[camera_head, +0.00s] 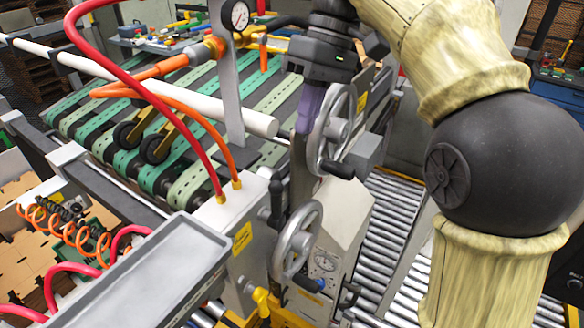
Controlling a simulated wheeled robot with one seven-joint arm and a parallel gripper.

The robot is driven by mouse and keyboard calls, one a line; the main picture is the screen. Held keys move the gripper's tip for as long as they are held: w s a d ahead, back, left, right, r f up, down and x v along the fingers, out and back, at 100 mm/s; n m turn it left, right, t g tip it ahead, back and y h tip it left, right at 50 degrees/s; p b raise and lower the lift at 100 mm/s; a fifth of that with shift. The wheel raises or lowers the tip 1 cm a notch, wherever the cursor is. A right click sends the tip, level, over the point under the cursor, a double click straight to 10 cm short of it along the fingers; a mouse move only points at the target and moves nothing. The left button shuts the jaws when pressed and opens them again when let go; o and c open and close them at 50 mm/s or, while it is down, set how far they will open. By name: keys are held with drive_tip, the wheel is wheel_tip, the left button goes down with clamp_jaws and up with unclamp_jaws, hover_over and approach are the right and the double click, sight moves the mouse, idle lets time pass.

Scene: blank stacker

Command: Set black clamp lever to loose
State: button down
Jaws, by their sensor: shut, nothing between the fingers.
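My gripper (304,126) hangs at the upper middle, its purple fingers shut and pointing down, just left of the upper handwheel's rim in the picture. I cannot tell whether the fingers touch the wheel. A black lever (277,200) with a rounded top stands upright on the side of the grey machine housing, left of the lower handwheel. It looks like the clamp lever and lies below my fingers in the picture, apart from them. Smaller black levers (350,294) show low on the housing's right side. No loose or tight marking is readable.
The upper handwheel (331,128) and lower handwheel (297,240) have black handles and crowd the area. A grey tray (150,272), red and orange hoses, and a white roller (215,112) lie left. A roller conveyor (393,205) runs right, partly behind my arm.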

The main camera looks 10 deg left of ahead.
drive_tip(key=x, duration=1)
drive_tip(key=shift+s+p, duration=0.25)
drive_tip(key=shift+p, duration=0.1)
drive_tip(key=shift+w+d, duration=0.15)
drive_tip(key=shift+r, duration=0.1)
